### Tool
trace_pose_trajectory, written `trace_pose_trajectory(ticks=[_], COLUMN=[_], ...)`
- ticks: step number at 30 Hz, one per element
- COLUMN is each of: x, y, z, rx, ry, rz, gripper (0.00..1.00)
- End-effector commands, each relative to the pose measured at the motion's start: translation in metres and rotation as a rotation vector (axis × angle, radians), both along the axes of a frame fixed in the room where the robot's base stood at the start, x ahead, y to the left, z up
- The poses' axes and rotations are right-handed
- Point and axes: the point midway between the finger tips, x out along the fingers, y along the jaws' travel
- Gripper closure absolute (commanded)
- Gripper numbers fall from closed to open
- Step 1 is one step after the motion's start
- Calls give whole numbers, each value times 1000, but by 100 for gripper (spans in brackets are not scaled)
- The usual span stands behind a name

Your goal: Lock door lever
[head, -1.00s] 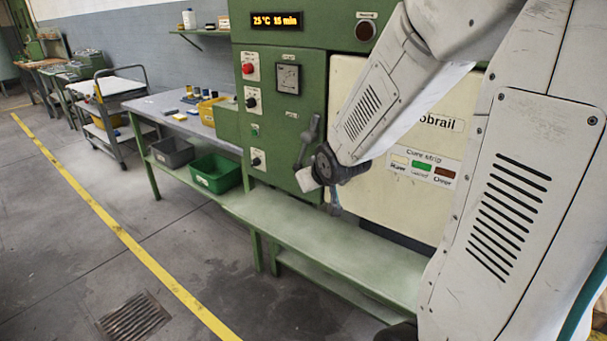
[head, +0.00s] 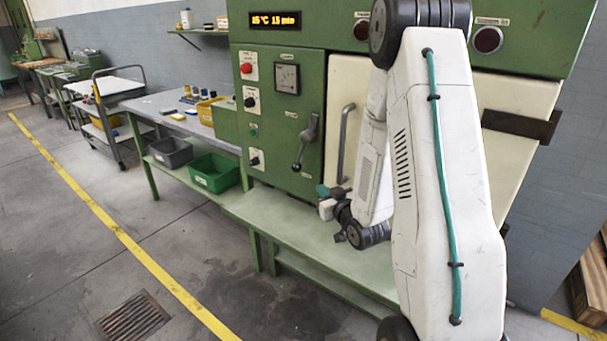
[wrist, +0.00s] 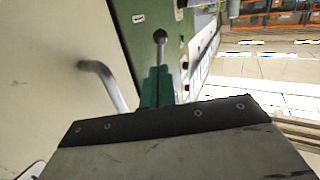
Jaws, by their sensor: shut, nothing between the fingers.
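The door lever (head: 305,143) is a dark grey handle on the green control panel, left of the cream door (head: 400,120). It slants down and left to its knob. In the wrist view the lever's ball knob (wrist: 160,37) shows just past my fingertips. A grey bar handle (head: 344,145) is on the door's left side; it also shows in the wrist view (wrist: 103,85). My gripper (head: 322,191), with teal fingers, is below and right of the lever, apart from it. Its fingers (wrist: 158,76) are together and empty. My arm hides much of the door.
A green ledge (head: 290,222) runs below the panel and door. A grey table (head: 165,104) with a green bin (head: 214,172) and small items stands to the left. A dark bracket (head: 521,125) sticks out at the door's right. The floor at front left is clear.

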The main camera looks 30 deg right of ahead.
Motion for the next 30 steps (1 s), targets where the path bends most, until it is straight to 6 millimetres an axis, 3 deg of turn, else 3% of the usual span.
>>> trace_pose_trajectory(ticks=[8, 21, 30], x=[23, 111, 137], y=[-2, -15, -19], z=[-1, -10, -12], rx=[-2, -1, 0], ry=[-2, 0, 1], rz=[2, 2, 0], gripper=[100, 100, 100])
